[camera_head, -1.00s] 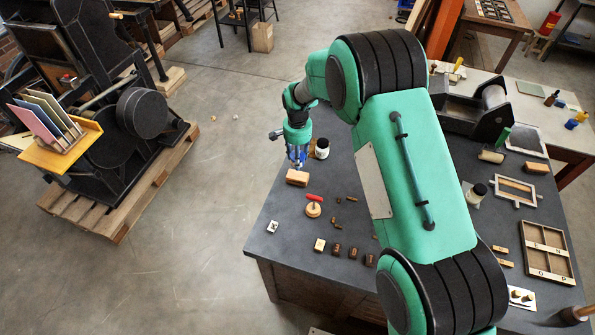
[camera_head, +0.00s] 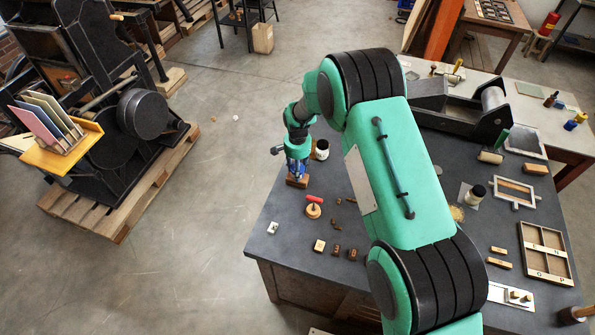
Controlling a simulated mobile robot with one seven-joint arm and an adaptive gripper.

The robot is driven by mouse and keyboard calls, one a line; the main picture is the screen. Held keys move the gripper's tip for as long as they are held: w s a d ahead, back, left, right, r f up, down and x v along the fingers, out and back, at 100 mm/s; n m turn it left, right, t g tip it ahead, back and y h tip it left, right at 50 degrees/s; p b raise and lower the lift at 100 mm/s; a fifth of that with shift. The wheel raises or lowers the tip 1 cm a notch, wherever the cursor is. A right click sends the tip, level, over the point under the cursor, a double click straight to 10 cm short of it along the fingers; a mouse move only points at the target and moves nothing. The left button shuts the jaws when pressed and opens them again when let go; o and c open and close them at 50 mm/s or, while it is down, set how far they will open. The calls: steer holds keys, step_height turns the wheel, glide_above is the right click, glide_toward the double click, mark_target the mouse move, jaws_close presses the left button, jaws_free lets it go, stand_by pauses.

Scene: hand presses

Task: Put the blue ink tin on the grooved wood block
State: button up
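The wood block (camera_head: 297,183) lies near the left edge of the dark worktable. Its groove is hard to make out at this size. My gripper (camera_head: 298,172) points down directly over the block. A small blue patch, the blue ink tin (camera_head: 300,168), shows between the fingers, mostly hidden by them. My gripper appears shut on the tin. The tin is at the block's top, but I cannot tell whether it touches the wood.
A dark-lidded jar (camera_head: 322,149) stands just right of the gripper. A red-handled stamp (camera_head: 314,207) stands in front of the block. Small wood pieces (camera_head: 319,246) and a white tile (camera_head: 273,228) lie nearer the front edge. The table's left edge is close by.

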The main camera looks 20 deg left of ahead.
steer(key=shift+f, duration=0.35)
steer(key=shift+f, duration=0.15)
steer(key=o, duration=1.4)
step_height(320, 180, up, 12)
steer(key=shift+r+b, duration=0.15)
steer(key=shift+b, duration=0.65)
